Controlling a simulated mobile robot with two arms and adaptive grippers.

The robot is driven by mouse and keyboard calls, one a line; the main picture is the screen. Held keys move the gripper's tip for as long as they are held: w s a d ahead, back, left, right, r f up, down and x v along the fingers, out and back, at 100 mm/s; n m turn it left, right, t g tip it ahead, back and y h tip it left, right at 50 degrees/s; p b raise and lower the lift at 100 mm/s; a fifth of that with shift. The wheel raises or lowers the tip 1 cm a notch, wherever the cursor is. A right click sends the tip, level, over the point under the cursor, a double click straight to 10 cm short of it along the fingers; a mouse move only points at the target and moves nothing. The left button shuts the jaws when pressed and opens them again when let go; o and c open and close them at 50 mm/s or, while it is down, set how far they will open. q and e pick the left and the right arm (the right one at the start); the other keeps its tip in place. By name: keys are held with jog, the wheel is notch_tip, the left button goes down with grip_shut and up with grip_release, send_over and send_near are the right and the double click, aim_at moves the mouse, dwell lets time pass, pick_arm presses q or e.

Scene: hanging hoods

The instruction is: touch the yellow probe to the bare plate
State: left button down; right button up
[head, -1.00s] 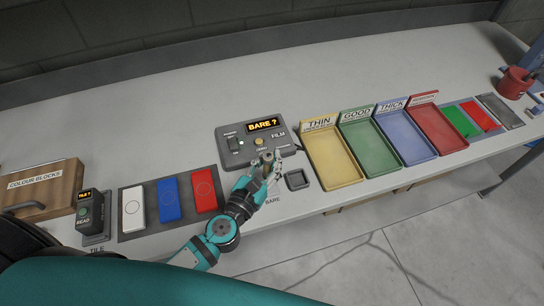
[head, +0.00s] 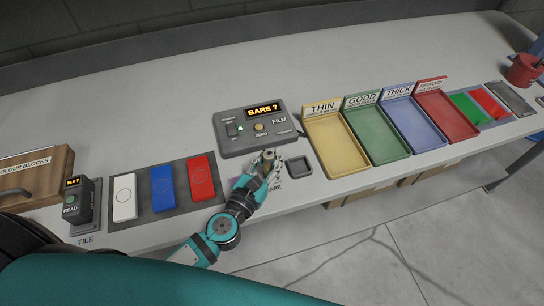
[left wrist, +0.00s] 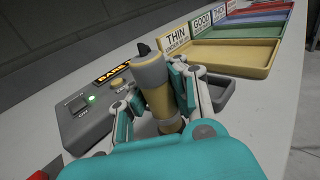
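My left gripper (head: 267,165) is shut on the probe, whose yellow-tan body (left wrist: 158,97) stands between its fingers in the left wrist view. The probe has a grey collar and a black end that points up in that view. In the head view, the gripper is at the front edge of the grey film gauge (head: 226,146), whose display reads "BARE ?". A small dark square plate or recess (head: 299,167) lies just right of the gripper. The label by the gripper, ending in "ARE", is partly covered. I cannot tell whether the probe touches anything. My right gripper is not in view.
Yellow, green, blue and red trays (head: 335,152) stand to the right. White, blue and red blocks lie on a grey mat (head: 143,213) to the left, beside the tile reader (head: 84,208). The bench behind the gauge is clear.

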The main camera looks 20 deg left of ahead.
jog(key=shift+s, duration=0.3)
pick_arm(q)
jog(key=shift+f, duration=0.1)
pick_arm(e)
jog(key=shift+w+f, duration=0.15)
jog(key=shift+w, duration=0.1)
pick_arm(q)
jog(key=shift+f+b, duration=0.3)
jog(key=shift+b, duration=0.15)
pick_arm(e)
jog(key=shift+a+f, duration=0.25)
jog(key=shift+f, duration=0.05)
pick_arm(q)
jog(key=shift+s+f, duration=0.1)
jog(key=shift+f, duration=0.2)
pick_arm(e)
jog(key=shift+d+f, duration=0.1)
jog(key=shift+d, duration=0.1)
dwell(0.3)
pick_arm(q)
notch_tip(320, 180, up, 7)
jog(key=p, duration=0.6)
jog(key=shift+r+p, duration=0.15)
jog(key=shift+p, duration=0.25)
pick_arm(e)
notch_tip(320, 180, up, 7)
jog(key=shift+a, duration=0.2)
